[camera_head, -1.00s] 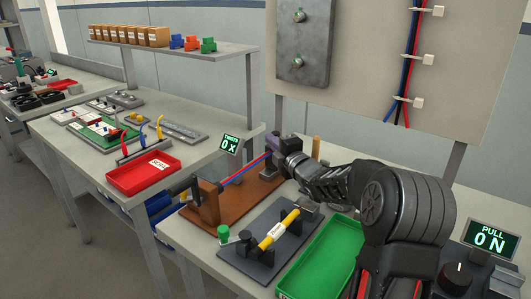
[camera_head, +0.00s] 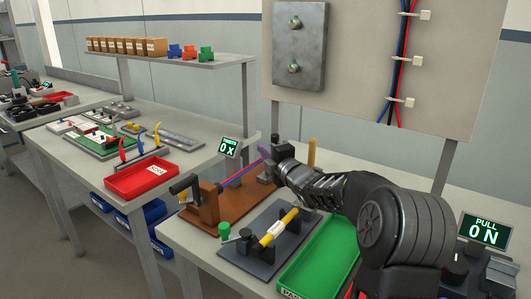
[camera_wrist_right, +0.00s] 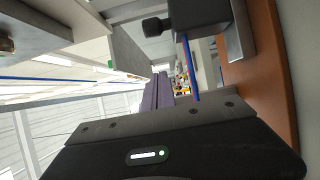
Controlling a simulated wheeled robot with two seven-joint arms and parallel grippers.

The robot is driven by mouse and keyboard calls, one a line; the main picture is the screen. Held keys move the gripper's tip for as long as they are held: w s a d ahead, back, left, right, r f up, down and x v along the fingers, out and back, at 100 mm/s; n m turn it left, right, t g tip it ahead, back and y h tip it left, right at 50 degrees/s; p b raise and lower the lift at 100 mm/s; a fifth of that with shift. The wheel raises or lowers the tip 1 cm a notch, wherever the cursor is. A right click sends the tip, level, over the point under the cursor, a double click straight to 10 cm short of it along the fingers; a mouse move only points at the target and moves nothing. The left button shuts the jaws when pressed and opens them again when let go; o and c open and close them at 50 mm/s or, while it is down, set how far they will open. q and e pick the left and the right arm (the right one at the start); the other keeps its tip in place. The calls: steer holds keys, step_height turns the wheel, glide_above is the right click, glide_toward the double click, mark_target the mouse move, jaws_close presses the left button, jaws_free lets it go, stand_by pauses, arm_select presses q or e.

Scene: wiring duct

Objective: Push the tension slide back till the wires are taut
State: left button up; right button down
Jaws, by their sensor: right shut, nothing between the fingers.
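A red and a blue wire (camera_head: 244,172) run side by side from an upright brown block (camera_head: 204,202) on a brown board to the area at my right gripper. They look nearly straight. A small grey block (camera_head: 266,176), perhaps the tension slide, sits at their far end, partly covered by the gripper. My right gripper (camera_head: 267,153) is shut and empty, its purple fingers close to that block; contact cannot be told. In the right wrist view the fingers (camera_wrist_right: 158,92) are together, beside the blue wire (camera_wrist_right: 190,68) and a dark block (camera_wrist_right: 196,18). My left gripper is not in view.
A display (camera_head: 229,147) reading "0 X" stands behind the brown board. In front are a dark fixture with a yellow rod (camera_head: 278,227) and a green tray (camera_head: 318,258). A "PULL 0 N" display (camera_head: 486,232) is at right. A wooden peg (camera_head: 312,152) stands behind my wrist.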

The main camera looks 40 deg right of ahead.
steer(key=s, duration=0.8)
steer(key=shift+a+f+b, duration=0.15)
steer(key=shift+a+b, duration=0.2)
steer(key=shift+a, duration=0.1)
